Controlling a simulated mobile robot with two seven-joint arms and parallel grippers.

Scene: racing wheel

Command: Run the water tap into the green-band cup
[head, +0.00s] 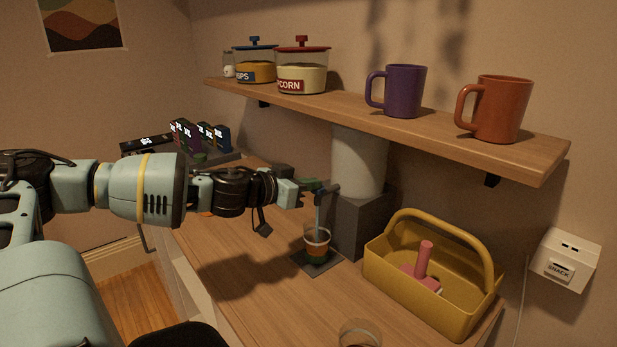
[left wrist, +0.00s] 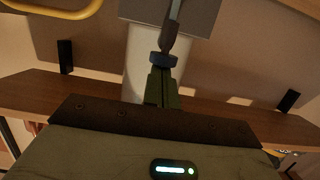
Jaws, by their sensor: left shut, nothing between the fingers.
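The water dispenser has a pale cylinder tank (head: 358,163) on a dark grey base (head: 362,222). Its tap (head: 327,190) juts out toward the left. A thin blue stream (head: 318,214) runs from the tap down into a clear cup (head: 316,241). The cup stands upright on a dark square pad and shows green near its bottom. My left gripper (head: 310,186) is shut and empty, its tips close to the tap. In the left wrist view, its fingers (left wrist: 162,88) end at the dark tap part (left wrist: 163,59); contact is unclear. My right gripper is out of view.
A yellow caddy (head: 420,285) with a pink object stands right of the dispenser. Another clear cup (head: 360,333) is at the front edge of view. A wooden shelf (head: 440,128) with mugs and jars hangs above. Small boxes (head: 187,135) stand at the back left.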

